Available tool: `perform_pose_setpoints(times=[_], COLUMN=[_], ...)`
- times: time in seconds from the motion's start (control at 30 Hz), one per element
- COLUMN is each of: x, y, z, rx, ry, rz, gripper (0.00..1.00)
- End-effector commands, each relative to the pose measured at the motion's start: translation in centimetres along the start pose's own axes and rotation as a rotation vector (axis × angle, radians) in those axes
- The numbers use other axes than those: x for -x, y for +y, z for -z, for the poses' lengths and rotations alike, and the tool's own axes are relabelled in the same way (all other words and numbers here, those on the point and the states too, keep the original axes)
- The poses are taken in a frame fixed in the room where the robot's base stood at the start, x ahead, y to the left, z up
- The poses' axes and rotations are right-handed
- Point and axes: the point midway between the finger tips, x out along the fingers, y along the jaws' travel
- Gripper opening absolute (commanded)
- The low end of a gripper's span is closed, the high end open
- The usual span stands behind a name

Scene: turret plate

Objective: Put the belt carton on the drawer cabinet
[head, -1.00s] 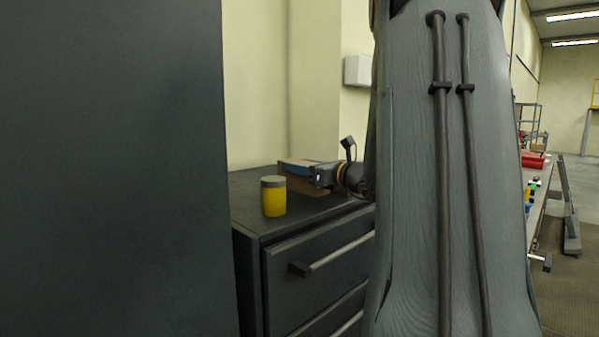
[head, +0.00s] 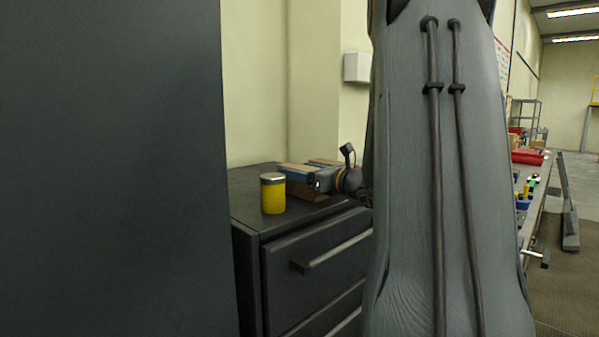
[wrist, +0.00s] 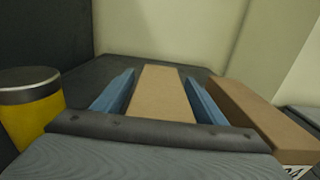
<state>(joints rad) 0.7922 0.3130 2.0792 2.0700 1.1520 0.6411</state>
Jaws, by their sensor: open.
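A plain brown carton (wrist: 162,95) lies on the dark drawer cabinet (head: 335,222), between the two blue fingers of my open gripper (wrist: 157,76). Narrow gaps seem to show beside it in the wrist view. A second brown carton (wrist: 262,118), with a partly visible white label, lies close to the right of the right finger. I cannot tell from the markings which one is the belt carton. In the head view my gripper (head: 293,172) is low over the cabinet top, and it partly hides the cartons.
A yellow canister with a grey lid (head: 273,194) stands on the cabinet near its front left; it is left of my gripper in the wrist view (wrist: 32,108). A wall rises behind the cabinet. A large dark panel (head: 110,170) fills the head view's left. A bench with red bins (head: 527,157) is far right.

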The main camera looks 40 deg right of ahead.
Motion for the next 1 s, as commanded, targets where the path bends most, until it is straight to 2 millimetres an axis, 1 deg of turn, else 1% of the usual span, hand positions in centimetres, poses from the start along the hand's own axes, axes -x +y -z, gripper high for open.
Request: perform_pose_setpoints(times=[0.07,0.17,0.5,0.6,0.7,0.8,1.0], x=[0.0,1.4,8.3,9.9,11.1,11.7,12.0], y=[0.0,-0.1,-0.2,-0.1,-0.1,0.0,0.0], z=[-0.3,-0.2,-0.1,-0.1,-0.1,-0.2,-0.2], rx=[0.000,0.001,0.001,0.002,0.000,0.000,0.000], ry=[0.000,-0.001,-0.001,-0.001,0.000,-0.001,0.000], rz=[0.000,0.003,0.005,0.003,0.002,0.001,-0.001], gripper=[0.66,0.66,0.66,0.66,0.66,0.66,0.66])
